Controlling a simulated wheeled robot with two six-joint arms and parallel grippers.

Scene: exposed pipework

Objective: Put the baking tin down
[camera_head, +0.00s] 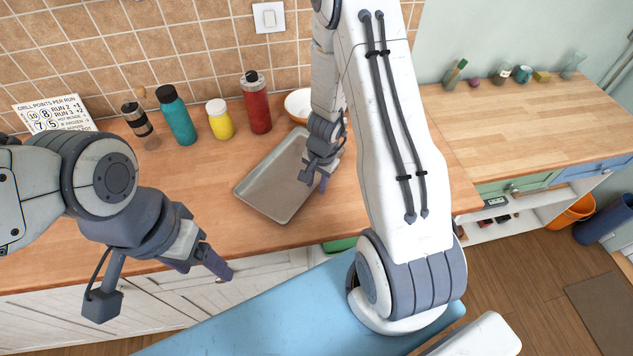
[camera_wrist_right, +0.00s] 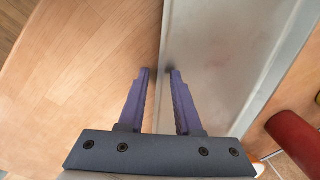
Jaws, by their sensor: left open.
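The baking tin (camera_head: 268,183), a shallow grey rectangular tray, appears to lie flat on the wooden worktop, near its front edge. My right gripper (camera_head: 315,180) is over the tin's right side. In the right wrist view, the fingers of this gripper (camera_wrist_right: 160,72) stand apart on either side of the tin's long rim (camera_wrist_right: 164,40). One finger is over the wood and the other over the tin (camera_wrist_right: 230,60), with a gap between them. My left gripper (camera_head: 207,264) is open and empty in front of the worktop, away from the tin.
Behind the tin stand a red bottle (camera_head: 256,103), a yellow bottle (camera_head: 219,120), a teal bottle (camera_head: 176,116) and a dark-topped jar (camera_head: 137,119). A white bowl (camera_head: 297,103) is beside my right arm. The right-hand worktop (camera_head: 520,110) has wide free room.

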